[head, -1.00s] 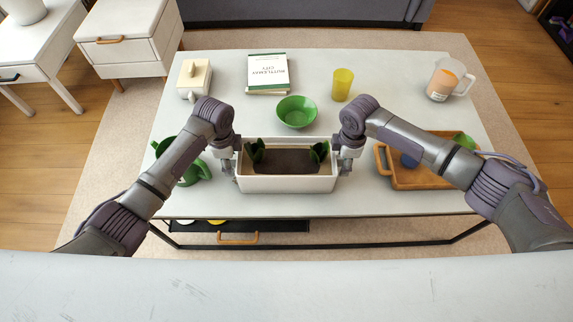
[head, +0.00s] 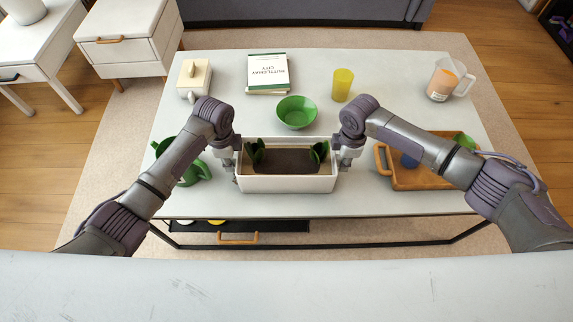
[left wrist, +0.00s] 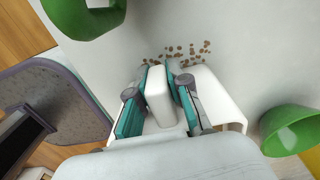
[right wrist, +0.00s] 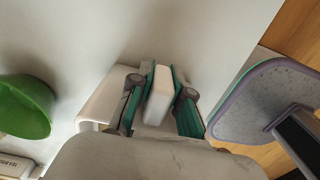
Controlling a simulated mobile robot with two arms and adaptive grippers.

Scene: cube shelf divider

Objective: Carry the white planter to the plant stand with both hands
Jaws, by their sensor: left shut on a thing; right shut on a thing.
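The white planter (head: 287,184) is a long box with dark soil and green leaves at both ends. It is at the middle of the table's near side, level; I cannot tell whether it touches the tabletop. My left gripper (head: 237,165) is shut on its left end, and the left wrist view shows a white piece of the planter (left wrist: 158,95) between the fingers. My right gripper (head: 341,163) is shut on its right end, with a white piece (right wrist: 158,95) between the fingers in the right wrist view. I cannot pick out the plant stand.
On the white table (head: 215,70) are a green bowl (head: 296,112), yellow cup (head: 343,84), book (head: 267,72), white butter dish (head: 195,78), jug (head: 449,80), wooden tray (head: 420,182) and green two-handled pot (head: 195,173). Brown bits (left wrist: 180,50) lie near my left gripper.

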